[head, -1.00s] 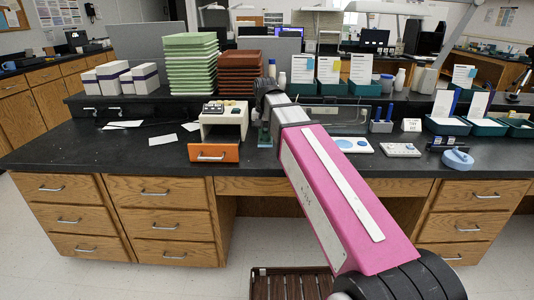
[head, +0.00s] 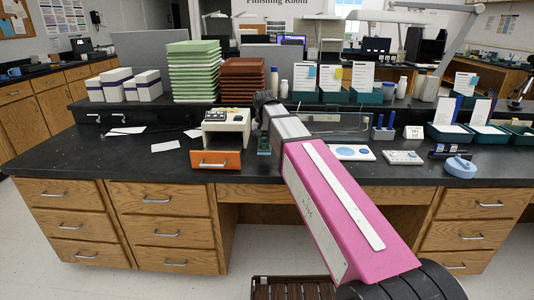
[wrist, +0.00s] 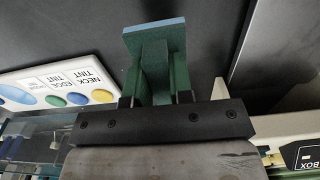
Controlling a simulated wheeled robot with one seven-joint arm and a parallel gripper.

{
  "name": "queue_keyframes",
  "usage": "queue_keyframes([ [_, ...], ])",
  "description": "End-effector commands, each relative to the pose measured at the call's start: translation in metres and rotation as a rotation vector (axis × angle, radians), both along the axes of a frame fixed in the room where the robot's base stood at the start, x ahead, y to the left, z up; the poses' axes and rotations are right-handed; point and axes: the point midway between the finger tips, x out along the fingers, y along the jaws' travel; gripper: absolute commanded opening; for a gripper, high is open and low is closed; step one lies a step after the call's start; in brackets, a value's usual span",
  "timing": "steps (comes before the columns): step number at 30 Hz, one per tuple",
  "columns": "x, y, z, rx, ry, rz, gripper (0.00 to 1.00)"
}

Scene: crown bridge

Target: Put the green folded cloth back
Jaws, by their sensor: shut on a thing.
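In the head view the green piece (head: 264,144) shows small and upright at the counter's front, just right of the orange drawer front. My gripper (head: 264,108) is above it, partly hidden by my pink arm. I cannot tell whether the green piece touches the counter.
A white unit (head: 228,118) with an orange drawer front (head: 215,161) stands close left. A white tint panel (head: 351,152) lies to the right. Stacked green trays (head: 197,75) and brown trays (head: 243,80) stand behind. The left counter is mostly bare, with loose papers.

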Motion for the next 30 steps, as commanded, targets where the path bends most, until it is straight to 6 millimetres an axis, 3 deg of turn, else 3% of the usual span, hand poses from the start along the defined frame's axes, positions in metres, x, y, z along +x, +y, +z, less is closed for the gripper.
queue_keyframes([
  [8, 0.011, -0.011, -0.012, 0.000, 0.000, 0.001, 0.00],
  [18, 0.011, -0.011, -0.049, 0.000, 0.001, 0.001, 0.00],
  [29, 0.011, -0.011, -0.052, 0.000, 0.000, 0.001, 0.00],
  [30, 0.011, -0.011, -0.052, 0.000, 0.000, 0.001, 0.24],
])
